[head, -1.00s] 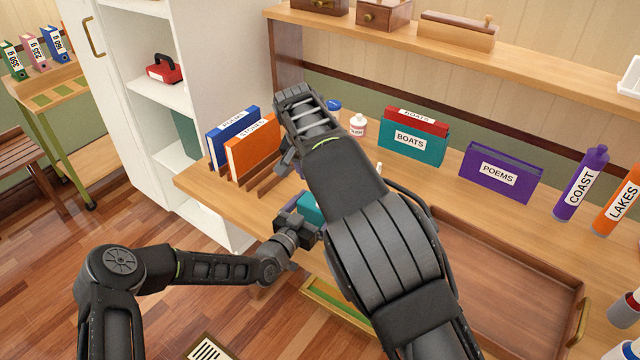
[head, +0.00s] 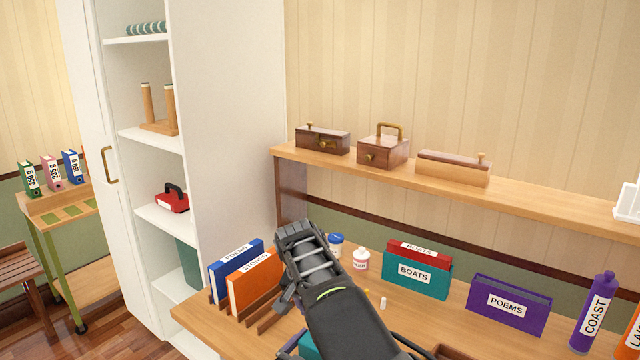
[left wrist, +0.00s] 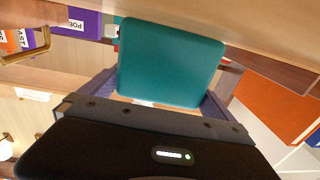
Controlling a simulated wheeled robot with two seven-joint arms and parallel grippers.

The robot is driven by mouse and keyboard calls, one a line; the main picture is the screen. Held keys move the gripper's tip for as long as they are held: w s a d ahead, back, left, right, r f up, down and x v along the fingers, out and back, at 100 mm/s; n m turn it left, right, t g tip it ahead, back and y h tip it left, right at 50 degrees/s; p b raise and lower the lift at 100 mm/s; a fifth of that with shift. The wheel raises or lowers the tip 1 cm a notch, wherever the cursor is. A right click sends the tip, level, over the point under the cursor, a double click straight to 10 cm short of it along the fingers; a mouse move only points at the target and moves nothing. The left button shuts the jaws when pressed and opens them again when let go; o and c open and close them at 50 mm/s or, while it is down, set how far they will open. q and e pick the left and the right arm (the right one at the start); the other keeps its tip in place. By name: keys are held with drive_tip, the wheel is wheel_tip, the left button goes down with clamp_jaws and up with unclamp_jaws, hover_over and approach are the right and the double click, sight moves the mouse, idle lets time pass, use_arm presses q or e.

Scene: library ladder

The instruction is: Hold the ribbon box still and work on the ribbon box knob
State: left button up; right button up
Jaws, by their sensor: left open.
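Three wooden boxes stand on the raised shelf in the head view; none shows a label, so I cannot tell which is the ribbon box. The left one is a dark box (head: 322,139) with a knob on top and one in front. The middle one is a box with a brass handle (head: 383,151) and a front knob. The right one is a long, paler box (head: 452,168) with a top knob.
A white cabinet (head: 225,130) stands left. The wall above the shelf is clear.

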use_arm(q)
drive_tip(key=v, duration=1.1)
drive_tip(key=shift+s+a, duration=0.15)
drive_tip(key=shift+s, duration=0.2)
drive_tip(key=shift+f, duration=0.1)
